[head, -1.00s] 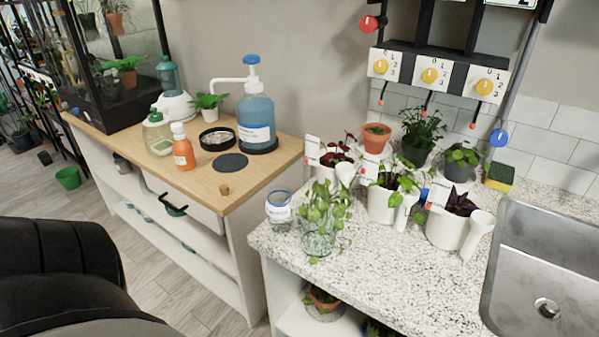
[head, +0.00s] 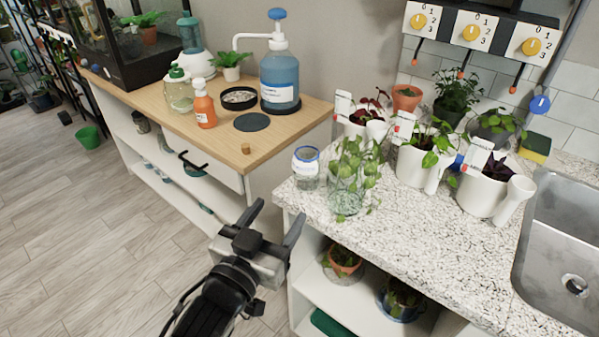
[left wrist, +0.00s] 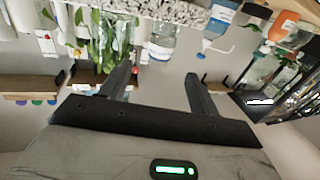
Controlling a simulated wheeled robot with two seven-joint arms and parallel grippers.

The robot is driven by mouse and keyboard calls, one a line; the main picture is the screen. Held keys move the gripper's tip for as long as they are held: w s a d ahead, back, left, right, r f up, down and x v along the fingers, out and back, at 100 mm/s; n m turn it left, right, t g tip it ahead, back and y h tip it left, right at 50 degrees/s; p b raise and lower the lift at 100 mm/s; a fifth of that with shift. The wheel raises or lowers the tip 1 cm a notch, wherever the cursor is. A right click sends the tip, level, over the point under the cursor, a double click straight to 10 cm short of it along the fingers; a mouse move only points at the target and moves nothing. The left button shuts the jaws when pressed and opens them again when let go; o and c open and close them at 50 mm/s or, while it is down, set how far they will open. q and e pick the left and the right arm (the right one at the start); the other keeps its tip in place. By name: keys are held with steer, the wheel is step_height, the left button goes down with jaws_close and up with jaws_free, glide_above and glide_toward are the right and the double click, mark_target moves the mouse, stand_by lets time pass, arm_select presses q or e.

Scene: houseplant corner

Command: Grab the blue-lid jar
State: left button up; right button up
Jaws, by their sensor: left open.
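The blue-lid jar (head: 306,170) is a small clear glass jar with a pale label and a blue ring at its top. It stands upright at the left corner of the speckled counter (head: 400,240). In the left wrist view, which is upside down, a labelled jar (left wrist: 161,42) that looks like it shows beyond the fingers. My left gripper (head: 274,217) is open and empty, in front of the counter's left corner, apart from the jar. Its spread fingers also show in the left wrist view (left wrist: 158,75). My right gripper is not in view.
A glass vase with a leafy plant (head: 347,190) stands close to the jar's right. White planters (head: 417,165) stand behind it, left of the sink (head: 560,230). A wooden bench (head: 285,140) with a blue pump bottle (head: 280,80) is to the left. Potted plants sit on the shelf below.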

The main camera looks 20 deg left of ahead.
mark_target(301, 174)
arm_select(q)
steer(key=w, duration=0.5)
steer(key=w+p, duration=0.1)
steer(key=w, duration=0.4)
steer(key=w+d, duration=0.1)
steer(key=w, duration=0.4)
steer(key=shift+p, duration=0.4)
steer(key=shift+s, duration=0.1)
steer(key=c, duration=0.9)
